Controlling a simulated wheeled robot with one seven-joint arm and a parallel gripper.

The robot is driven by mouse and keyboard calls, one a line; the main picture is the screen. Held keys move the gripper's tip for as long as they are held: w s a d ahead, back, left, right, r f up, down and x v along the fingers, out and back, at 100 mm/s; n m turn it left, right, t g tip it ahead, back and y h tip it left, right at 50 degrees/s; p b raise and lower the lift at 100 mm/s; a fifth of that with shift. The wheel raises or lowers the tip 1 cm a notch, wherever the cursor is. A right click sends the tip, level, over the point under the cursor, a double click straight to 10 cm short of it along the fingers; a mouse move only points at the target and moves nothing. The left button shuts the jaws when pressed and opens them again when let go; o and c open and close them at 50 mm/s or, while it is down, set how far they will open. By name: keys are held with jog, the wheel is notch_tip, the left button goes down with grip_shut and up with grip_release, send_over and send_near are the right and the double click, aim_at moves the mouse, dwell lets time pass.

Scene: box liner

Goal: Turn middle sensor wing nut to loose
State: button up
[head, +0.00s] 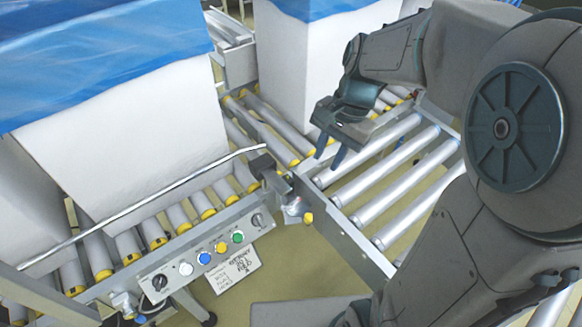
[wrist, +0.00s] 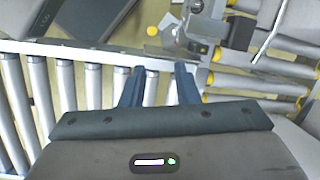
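The sensor bracket assembly (head: 283,187) stands at the corner where the conveyor rails meet, with a dark block on top and a silvery lower part. A small yellow piece (head: 309,217) sits at its lower right; I cannot tell whether it is the wing nut. In the wrist view the bracket assembly (wrist: 190,42) is at the top centre, with a yellow disc (wrist: 152,31) at its left. My gripper (head: 330,152) is above the rollers, up and right of the bracket. Its two blue-grey fingers (wrist: 160,80) are apart, with nothing between them. No wing nut is clearly readable.
A control panel (head: 203,252) with coloured buttons is at the lower left. A long thin metal rod (head: 160,203) runs from the bracket to the left. White boxes with blue liners (head: 120,130) stand on the left rollers. The right rollers (head: 390,190) are bare.

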aim_at(291, 201)
jog(key=w+a+f+m+g+y+b, duration=0.1)
jog(key=w+a+f+m+g+b, duration=0.15)
jog(key=w+f+m, duration=0.35)
jog(key=s+a+f+b, duration=0.1)
jog(key=f, duration=0.3)
jog(key=s+a+f+n+b, duration=0.1)
jog(key=a+f, duration=0.1)
jog(key=f, duration=0.2)
jog(key=s+a+f+n+t+b, duration=0.1)
jog(key=f+b, duration=0.1)
jog(key=f, duration=0.3)
jog(key=shift+s+a, duration=0.15)
jog(key=shift+a, duration=0.15)
grip_shut()
